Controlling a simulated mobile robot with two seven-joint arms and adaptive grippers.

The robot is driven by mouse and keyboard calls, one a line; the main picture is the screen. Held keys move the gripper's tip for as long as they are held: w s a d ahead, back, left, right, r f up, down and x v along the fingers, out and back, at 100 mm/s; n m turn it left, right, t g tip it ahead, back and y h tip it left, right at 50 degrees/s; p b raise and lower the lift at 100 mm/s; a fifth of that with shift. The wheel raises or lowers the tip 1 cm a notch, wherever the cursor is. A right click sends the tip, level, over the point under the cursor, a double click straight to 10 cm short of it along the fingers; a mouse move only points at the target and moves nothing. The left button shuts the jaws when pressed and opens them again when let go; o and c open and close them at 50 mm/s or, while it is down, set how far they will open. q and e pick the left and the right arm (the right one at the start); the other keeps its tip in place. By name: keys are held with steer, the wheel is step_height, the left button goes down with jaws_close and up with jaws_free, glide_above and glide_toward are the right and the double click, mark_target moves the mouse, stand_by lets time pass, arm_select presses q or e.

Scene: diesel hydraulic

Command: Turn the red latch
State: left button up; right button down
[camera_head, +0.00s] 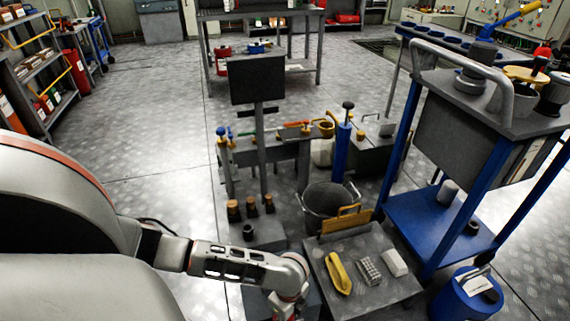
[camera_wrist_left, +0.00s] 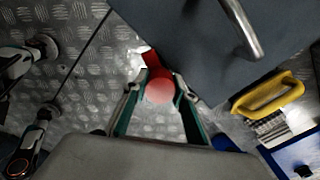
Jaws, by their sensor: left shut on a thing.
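The red latch (camera_wrist_left: 158,86) shows in the left wrist view, with a rounded end facing the camera and a flat red part behind it. It sits beside the edge of a dark grey block (camera_wrist_left: 205,45). My left gripper (camera_wrist_left: 160,90) has a finger on each side of the rounded end and is shut on it. My right gripper is in neither view.
A metal bar handle (camera_wrist_left: 242,28) rises from the grey block. A grey stand (camera_head: 335,302) carries a yellow-handled tool (camera_head: 339,273) and small items. A bucket (camera_head: 328,202) stands behind. A blue-framed cart (camera_head: 418,215) is on the right. Open floor (camera_head: 150,185) lies on the left.

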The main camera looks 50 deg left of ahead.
arm_select(q)
steer(key=m, duration=0.6)
steer(key=shift+s+m, duration=0.15)
steer(key=shift+m, duration=0.15)
steer(key=m, duration=0.6)
steer(key=shift+a+r, duration=0.1)
steer(key=shift+a, duration=0.05)
steer(key=o, duration=0.9)
steer(key=shift+m, duration=0.3)
steer(key=shift+o, duration=0.9)
steer(key=shift+w+r, duration=0.2)
steer(key=shift+r, duration=0.25)
step_height(320, 180, up, 11)
